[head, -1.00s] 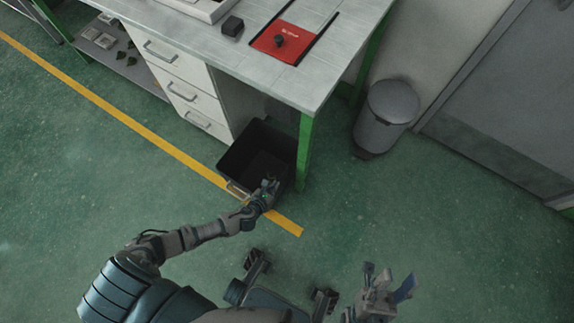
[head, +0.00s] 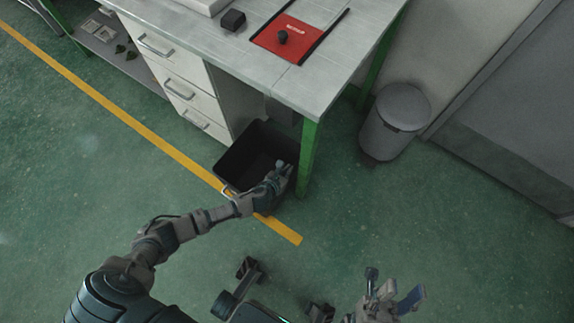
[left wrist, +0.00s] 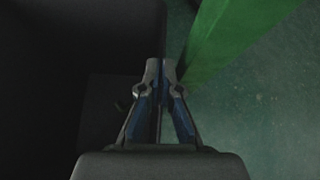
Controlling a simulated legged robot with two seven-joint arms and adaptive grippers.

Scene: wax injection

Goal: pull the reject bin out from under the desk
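The reject bin (head: 238,167) is a black open-topped box on the floor under the desk's near corner, beside the drawers, with a light handle on its front side. My left gripper (head: 281,172) is at the bin's right side, by the green desk leg (head: 308,155). In the left wrist view its fingertips (left wrist: 161,72) are nearly together over the bin's side edge, with the dark bin interior (left wrist: 60,90) to the left and green floor to the right. It looks shut on the rim, though the contact is partly hidden. My right gripper (head: 393,300) is open and empty over the floor.
The desk (head: 255,68) overhangs the bin, with white drawers (head: 185,90) on the left. The green leg also stands close to the gripper in the left wrist view (left wrist: 225,35). A grey trash can (head: 395,120) stands right. Open floor lies in front, crossed by a yellow line (head: 140,125).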

